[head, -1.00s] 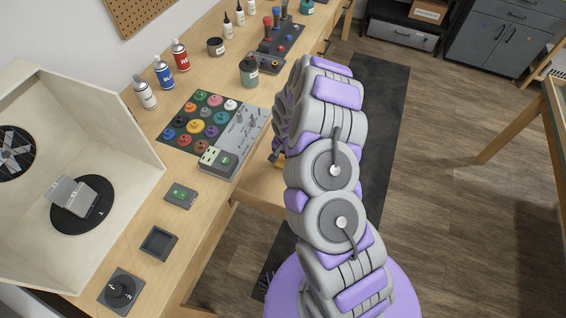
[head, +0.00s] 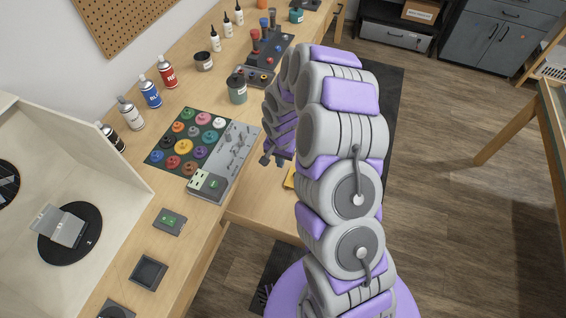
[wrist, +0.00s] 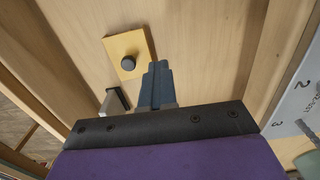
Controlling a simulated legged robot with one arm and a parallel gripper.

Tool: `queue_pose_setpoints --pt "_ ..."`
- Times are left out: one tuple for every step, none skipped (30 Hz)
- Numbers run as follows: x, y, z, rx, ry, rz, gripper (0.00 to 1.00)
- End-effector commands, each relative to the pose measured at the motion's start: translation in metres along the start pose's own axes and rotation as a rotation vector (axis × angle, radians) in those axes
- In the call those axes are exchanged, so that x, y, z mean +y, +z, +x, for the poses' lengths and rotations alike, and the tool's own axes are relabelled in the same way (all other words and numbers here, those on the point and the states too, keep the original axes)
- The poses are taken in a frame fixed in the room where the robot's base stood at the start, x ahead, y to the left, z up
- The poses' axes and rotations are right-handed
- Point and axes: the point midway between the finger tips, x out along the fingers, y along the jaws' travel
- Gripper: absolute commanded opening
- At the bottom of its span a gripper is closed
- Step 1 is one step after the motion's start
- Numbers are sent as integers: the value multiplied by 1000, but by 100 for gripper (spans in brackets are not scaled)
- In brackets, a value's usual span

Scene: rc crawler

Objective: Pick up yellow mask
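The yellow mask (wrist: 116,45) is a flat yellow square with a round dark knob. It lies on a pale wooden surface, ahead and slightly left of my fingers in the wrist view. In the head view only a yellow sliver of it (head: 290,178) shows; my arm hides the rest. My gripper (head: 272,160) hangs above and left of that sliver, with two dark fingertips apart and nothing between them. In the wrist view my gripper (wrist: 157,84) shows its blue-grey fingers overlapping, pointing toward the mask without visible contact.
Wooden sides edge the surface around the mask, and a small grey-and-dark piece (wrist: 114,102) is near my fingers. A grey numbered panel (wrist: 292,115) is at the right. On the bench are a paint-pot mat (head: 165,157), a grey tray (head: 238,150), spray cans (head: 151,92) and a booth (head: 125,180).

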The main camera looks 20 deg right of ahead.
Motion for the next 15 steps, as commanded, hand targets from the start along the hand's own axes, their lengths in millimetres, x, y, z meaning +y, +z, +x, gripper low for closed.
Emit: queue_pose_setpoints --pt "0 0 0 0 -1 0 0" --pt "1 -1 0 0 -1 0 0" --pt "1 -1 0 0 -2 0 0" --pt "1 -1 0 0 -2 0 0" --pt "1 -2 0 0 -2 0 1" --pt "1 -2 0 0 -2 0 5" --pt "2 -2 -1 0 -3 0 8" --pt "2 -2 -1 -1 -3 0 11" --pt "2 -3 -1 -1 -4 0 15" --pt "2 -3 -1 -1 -4 0 18" --pt "3 -3 -1 -1 -4 0 21" --pt "3 -3 -1 -1 -4 0 24" --pt "2 -3 -1 -1 -4 0 27" --pt "2 -3 -1 -1 -4 0 30" --pt "2 -2 -1 0 -3 0 34"
